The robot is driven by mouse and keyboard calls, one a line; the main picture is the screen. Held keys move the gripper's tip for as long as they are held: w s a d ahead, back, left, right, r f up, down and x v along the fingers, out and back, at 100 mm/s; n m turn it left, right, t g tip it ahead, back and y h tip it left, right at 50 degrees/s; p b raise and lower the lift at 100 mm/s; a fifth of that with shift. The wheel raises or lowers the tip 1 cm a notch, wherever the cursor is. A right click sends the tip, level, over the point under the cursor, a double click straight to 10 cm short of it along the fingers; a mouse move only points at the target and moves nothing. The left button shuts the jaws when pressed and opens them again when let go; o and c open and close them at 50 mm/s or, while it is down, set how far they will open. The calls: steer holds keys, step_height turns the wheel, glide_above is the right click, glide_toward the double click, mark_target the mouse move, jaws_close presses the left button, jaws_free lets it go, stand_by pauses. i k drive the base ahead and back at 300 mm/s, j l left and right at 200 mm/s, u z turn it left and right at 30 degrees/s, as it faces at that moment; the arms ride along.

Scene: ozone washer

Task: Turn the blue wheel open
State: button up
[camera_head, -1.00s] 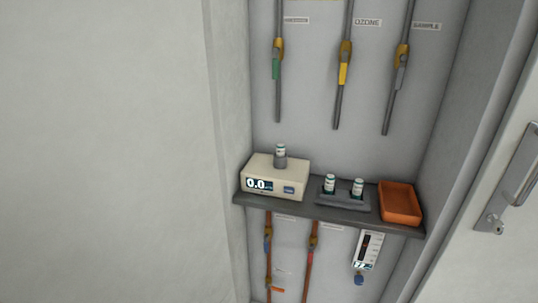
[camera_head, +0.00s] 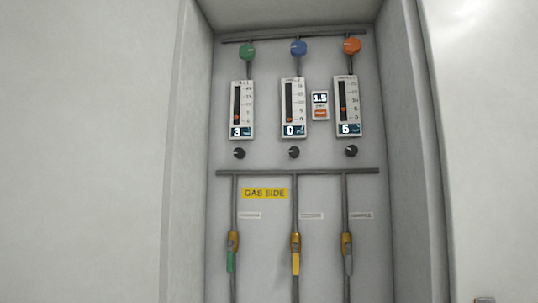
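The blue wheel (camera_head: 299,47) is a round knob at the top middle of the cabinet's back wall. It sits on a vertical pipe above the middle flow meter (camera_head: 293,106), whose display reads 0. A green wheel (camera_head: 247,51) is to its left and an orange wheel (camera_head: 351,45) to its right. The left meter (camera_head: 241,109) reads 3 and the right meter (camera_head: 347,106) reads 5. My gripper is not in view, so its distance from the blue wheel cannot be told.
A small box (camera_head: 320,105) reading 1.5 hangs between the middle and right meters. Black knobs sit below the meters. A yellow GAS SIDE label (camera_head: 264,193) and valves with green (camera_head: 231,260), yellow (camera_head: 296,264) and grey (camera_head: 348,264) handles are lower. Side walls bound the recess.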

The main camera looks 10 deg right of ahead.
mark_target(298, 48)
steer(key=k+j, duration=0.1)
steer(key=k, duration=0.15)
steer(key=k+j+z, duration=0.1)
steer(key=k, duration=0.2)
steer(key=i, duration=0.5)
steer(key=i+l+u, duration=0.1)
steer(key=i+u, duration=0.2)
steer(key=u, duration=0.15)
steer(key=i+l+u, duration=0.2)
steer(key=u, duration=0.25)
steer(key=i+l, duration=0.05)
steer(key=i, duration=0.05)
